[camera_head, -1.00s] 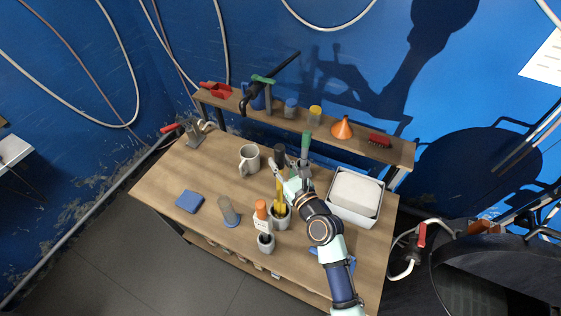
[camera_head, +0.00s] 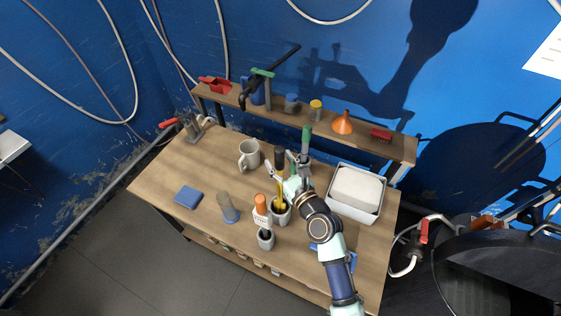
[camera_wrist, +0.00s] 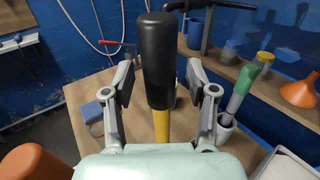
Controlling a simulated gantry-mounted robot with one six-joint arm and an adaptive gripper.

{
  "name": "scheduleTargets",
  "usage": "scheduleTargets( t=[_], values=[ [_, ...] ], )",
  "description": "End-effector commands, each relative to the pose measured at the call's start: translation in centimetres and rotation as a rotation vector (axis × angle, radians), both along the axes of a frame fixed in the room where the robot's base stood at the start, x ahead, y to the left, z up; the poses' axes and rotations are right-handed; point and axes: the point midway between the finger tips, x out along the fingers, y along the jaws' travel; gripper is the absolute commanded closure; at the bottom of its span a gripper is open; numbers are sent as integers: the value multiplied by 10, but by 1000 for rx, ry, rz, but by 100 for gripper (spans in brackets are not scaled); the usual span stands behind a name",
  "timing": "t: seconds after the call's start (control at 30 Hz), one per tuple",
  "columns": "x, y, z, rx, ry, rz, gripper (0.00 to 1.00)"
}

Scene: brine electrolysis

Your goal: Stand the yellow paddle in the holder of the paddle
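The yellow paddle has a black handle (camera_head: 280,158) and a yellow shaft (camera_head: 279,190). It stands roughly upright, its lower end in the opening of a grey cup-like holder (camera_head: 280,217) near the middle of the table. My gripper (camera_head: 286,170) is around the paddle. In the wrist view, the two fingers of my gripper (camera_wrist: 158,84) are open, one on each side of the black handle (camera_wrist: 158,60), with a gap visible on both sides. The paddle's bottom end is hidden inside the holder.
An orange-handled tool (camera_head: 262,205) stands in another grey cup (camera_head: 266,240) close by. A green-handled tool (camera_head: 306,140) is just behind my gripper. A white bin (camera_head: 352,212) is to the right, a mug (camera_head: 249,153) to the back left. The table's left part has free room.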

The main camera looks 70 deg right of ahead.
Motion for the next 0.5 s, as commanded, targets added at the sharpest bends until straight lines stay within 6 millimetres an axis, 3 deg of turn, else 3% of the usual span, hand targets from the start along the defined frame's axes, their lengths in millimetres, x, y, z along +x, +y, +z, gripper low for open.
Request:
scheduleTargets(
  t=[0.27, 0.5],
  values=[
    [-2, 2, -2, 2, 2, 0, 42],
    [-37, 29, -3, 4, 2, -2, 42]
  ],
)
